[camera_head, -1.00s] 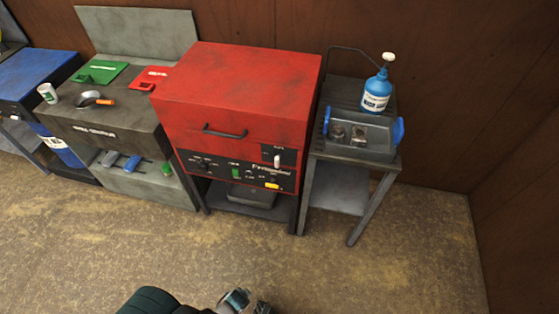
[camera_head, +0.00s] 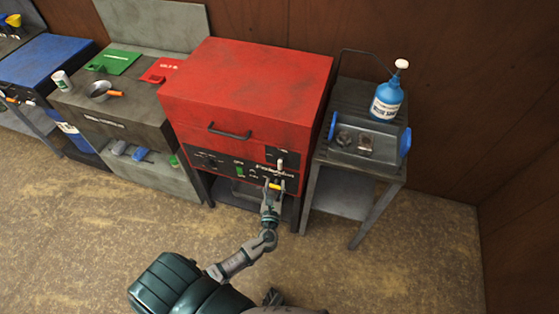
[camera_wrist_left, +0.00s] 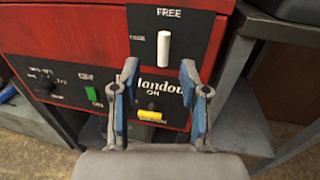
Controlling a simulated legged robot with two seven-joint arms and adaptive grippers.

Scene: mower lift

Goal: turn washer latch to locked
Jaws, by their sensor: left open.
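The red washer (camera_head: 245,85) stands against the back wall with its lid down and a dark handle on its front. Its latch, a white upright lever (camera_head: 280,163), sits on a black plate at the front's upper right. In the left wrist view the latch (camera_wrist_left: 164,47) stands vertical below the word FREE. My left gripper (camera_head: 273,190) is in front of the washer's lower panel, below the latch. In the left wrist view the left gripper (camera_wrist_left: 158,85) is open, its blue-padded fingers apart, with the latch beyond and between them. My right gripper is not visible.
A yellow switch (camera_wrist_left: 150,115) and a green switch (camera_wrist_left: 92,93) are on the washer's panel. A side stand (camera_head: 352,163) with a grey tray and blue bottle (camera_head: 387,98) is at the right. A workbench (camera_head: 115,105) is at the left. Floor in front is open.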

